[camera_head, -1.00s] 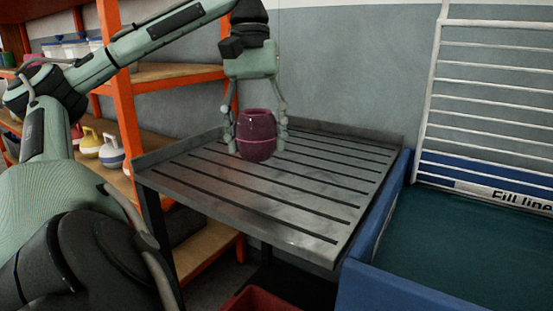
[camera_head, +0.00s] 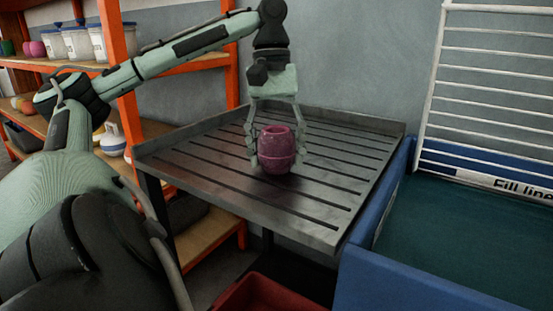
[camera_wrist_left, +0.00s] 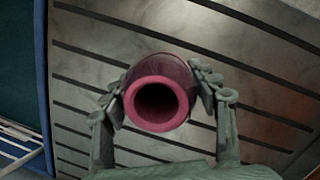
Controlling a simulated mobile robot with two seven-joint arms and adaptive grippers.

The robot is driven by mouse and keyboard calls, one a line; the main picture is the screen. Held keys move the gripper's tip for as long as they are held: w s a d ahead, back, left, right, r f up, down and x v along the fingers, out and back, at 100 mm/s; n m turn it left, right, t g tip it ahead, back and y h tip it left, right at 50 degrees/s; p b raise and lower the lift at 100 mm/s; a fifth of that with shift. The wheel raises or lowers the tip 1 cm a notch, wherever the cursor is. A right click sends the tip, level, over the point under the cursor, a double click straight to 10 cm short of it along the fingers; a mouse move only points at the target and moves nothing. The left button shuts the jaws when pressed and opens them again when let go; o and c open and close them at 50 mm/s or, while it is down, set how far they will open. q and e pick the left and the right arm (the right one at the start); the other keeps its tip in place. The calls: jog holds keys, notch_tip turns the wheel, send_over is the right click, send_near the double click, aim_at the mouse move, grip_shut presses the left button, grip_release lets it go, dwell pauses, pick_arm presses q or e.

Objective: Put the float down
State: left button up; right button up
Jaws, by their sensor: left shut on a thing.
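The float (camera_head: 277,150) is a dark pink, barrel-shaped piece with an open round top. My left gripper (camera_head: 275,148) points down and is shut on the float, with one finger on each side. The float is upright over the slatted metal table (camera_head: 215,192); I cannot tell whether its base touches the slats. In the left wrist view the float (camera_wrist_left: 158,95) shows its round opening between the fingers (camera_wrist_left: 165,100), with the slats (camera_wrist_left: 90,60) behind it. My right gripper is not in view.
A blue bin (camera_head: 365,275) with a dark green inside stands against the table's right side. A white wire rack (camera_head: 490,90) is behind it. An orange shelf (camera_head: 117,60) with tubs and floats is at left. A red crate (camera_head: 265,295) is below. The table around the float is clear.

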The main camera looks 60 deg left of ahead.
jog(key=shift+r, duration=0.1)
pick_arm(q)
jog(key=shift+f, duration=0.1)
jog(key=o, duration=1.2)
jog(key=shift+c, duration=0.2)
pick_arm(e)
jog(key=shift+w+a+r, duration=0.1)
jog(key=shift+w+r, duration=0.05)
pick_arm(q)
jog(key=r+p, duration=0.1)
jog(key=r, duration=0.1)
jog(key=r+p, duration=0.1)
jog(key=p, duration=0.1)
jog(key=a+r+p, duration=0.1)
jog(key=r+p, duration=0.1)
jog(key=shift+w+r, duration=0.15)
jog(key=shift+r, duration=0.15)
jog(key=shift+w+a+r+p, duration=0.1)
jog(key=shift+a+r+p, duration=0.1)
jog(key=shift+r+p, duration=0.8)
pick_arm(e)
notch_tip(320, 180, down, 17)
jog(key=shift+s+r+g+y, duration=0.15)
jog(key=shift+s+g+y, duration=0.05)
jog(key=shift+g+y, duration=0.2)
